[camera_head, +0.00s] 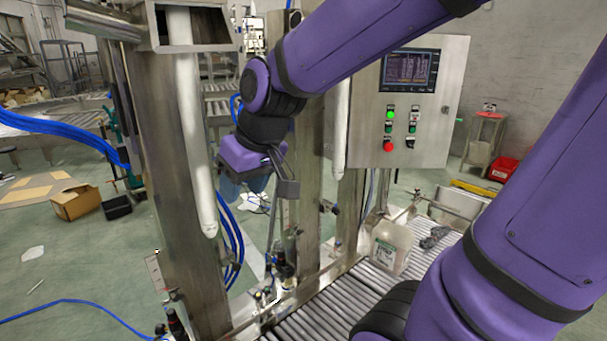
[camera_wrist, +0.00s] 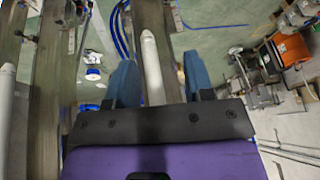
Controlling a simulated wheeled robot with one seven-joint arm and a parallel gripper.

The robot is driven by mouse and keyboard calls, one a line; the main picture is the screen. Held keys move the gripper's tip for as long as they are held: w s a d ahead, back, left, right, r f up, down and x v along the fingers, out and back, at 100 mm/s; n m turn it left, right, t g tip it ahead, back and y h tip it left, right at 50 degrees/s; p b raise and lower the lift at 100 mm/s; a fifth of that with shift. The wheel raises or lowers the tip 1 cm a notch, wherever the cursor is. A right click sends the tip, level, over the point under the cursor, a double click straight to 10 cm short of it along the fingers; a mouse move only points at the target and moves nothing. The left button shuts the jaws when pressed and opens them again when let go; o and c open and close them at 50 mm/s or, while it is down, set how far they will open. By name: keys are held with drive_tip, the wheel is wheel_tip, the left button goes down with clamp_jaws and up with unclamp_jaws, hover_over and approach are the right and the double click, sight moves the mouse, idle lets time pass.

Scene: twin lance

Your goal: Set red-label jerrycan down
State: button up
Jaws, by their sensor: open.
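A pale, translucent jerrycan (camera_head: 391,248) stands on the roller conveyor (camera_head: 345,292), right of centre in the head view. Its visible label looks white and greenish; I see no red label on it. My gripper (camera_head: 244,184) is raised in front of the steel filling frame, left of and above the jerrycan, and well apart from it. In the wrist view my gripper (camera_wrist: 160,82) has its two blue fingers spread wide with nothing held between them. A white filling tube (camera_wrist: 151,65) shows beyond the gap. No jerrycan is clear in the wrist view.
Steel posts (camera_head: 170,150) and a hanging white tube (camera_head: 197,130) stand close to my gripper. A control cabinet (camera_head: 408,105) is behind the conveyor. A grey object (camera_head: 436,238) lies beside the jerrycan. The near conveyor rollers are bare. A cardboard box (camera_head: 76,203) is on the floor.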

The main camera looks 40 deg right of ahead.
drive_tip(key=s+d+r, duration=0.1)
drive_tip(key=s+r, duration=0.1)
drive_tip(key=s, duration=0.3)
drive_tip(key=s+d+r+m+h, duration=0.1)
drive_tip(key=s+d+r, duration=0.1)
drive_tip(key=s, duration=0.4)
drive_tip(key=shift+d+r+t+h, duration=0.25)
drive_tip(key=shift+d+t+h, duration=0.05)
drive_tip(key=shift+t, duration=0.1)
